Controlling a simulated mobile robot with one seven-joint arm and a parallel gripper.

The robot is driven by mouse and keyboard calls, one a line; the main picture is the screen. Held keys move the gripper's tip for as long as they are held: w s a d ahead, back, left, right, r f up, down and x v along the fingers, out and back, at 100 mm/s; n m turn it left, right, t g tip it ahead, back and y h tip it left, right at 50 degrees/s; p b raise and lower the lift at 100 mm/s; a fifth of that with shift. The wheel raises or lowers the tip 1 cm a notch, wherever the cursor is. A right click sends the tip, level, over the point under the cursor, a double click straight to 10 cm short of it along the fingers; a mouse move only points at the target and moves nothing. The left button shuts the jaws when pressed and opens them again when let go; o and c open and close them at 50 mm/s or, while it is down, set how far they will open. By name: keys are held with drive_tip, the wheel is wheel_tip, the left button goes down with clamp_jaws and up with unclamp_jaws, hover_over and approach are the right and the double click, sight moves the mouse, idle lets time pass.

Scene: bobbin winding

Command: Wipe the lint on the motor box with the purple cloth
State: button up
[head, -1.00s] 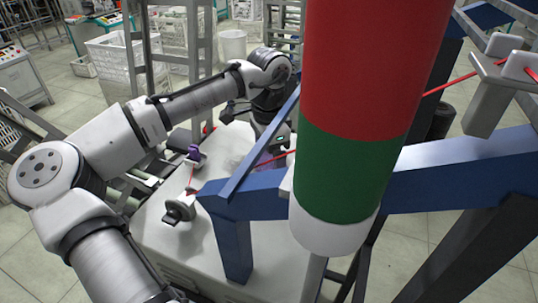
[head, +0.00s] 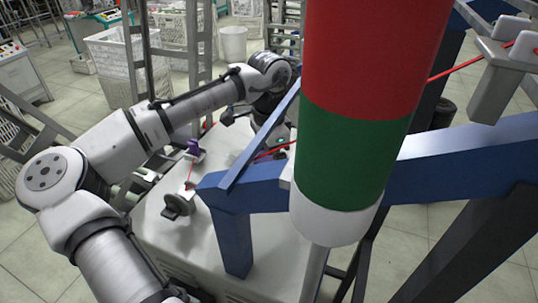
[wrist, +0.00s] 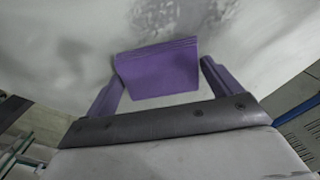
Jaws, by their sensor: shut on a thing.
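The motor box (head: 190,240) is the large pale box below my arm in the head view. Its pale surface (wrist: 60,50) fills the upper part of the wrist view. A dark grey smudge of lint (wrist: 180,18) shows on it at the top of the wrist view, just beyond the cloth. The purple cloth (wrist: 158,72) is folded and held between the two fingers of my gripper (wrist: 162,84). I cannot tell whether the cloth touches the surface. In the head view the gripper and cloth are hidden behind the blue frame.
A blue frame (head: 235,240) and a red, green and white cylinder (head: 355,150) stand in front of the box. White crates (head: 115,55) stand behind.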

sight(256, 158)
drive_tip(key=shift+w+a+r+p, duration=0.1)
drive_tip(key=shift+w+a+p, duration=0.15)
drive_tip(key=shift+a, duration=0.25)
drive_tip(key=shift+w+a+p, duration=0.15)
drive_tip(key=shift+a+p, duration=0.15)
drive_tip(key=shift+a, duration=0.2)
drive_tip(key=shift+w+a+r+p, duration=0.1)
drive_tip(key=shift+w+a+p, duration=0.15)
drive_tip(key=shift+a, duration=0.25)
drive_tip(key=shift+w+a+f+p, duration=0.1)
drive_tip(key=shift+w+a+p, duration=0.2)
drive_tip(key=shift+a, duration=0.45)
drive_tip(key=shift+w+a+f+p, duration=0.1)
drive_tip(key=shift+w+a+p, duration=0.15)
drive_tip(key=shift+a, duration=0.45)
drive_tip(key=shift+w+a+f+p, duration=0.1)
drive_tip(key=shift+w+a+p, duration=0.2)
drive_tip(key=shift+a, duration=0.45)
drive_tip(key=shift+w+a+p, duration=0.25)
drive_tip(key=shift+a, duration=0.4)
drive_tip(key=shift+w+a+p, duration=0.25)
drive_tip(key=shift+a, duration=0.35)
drive_tip(key=shift+w+a+p, duration=0.25)
drive_tip(key=shift+a, duration=0.4)
drive_tip(key=shift+r, duration=0.15)
drive_tip(key=shift+r+p, duration=0.1)
drive_tip(key=shift+p, duration=0.3)
drive_tip(key=shift+d, duration=0.15)
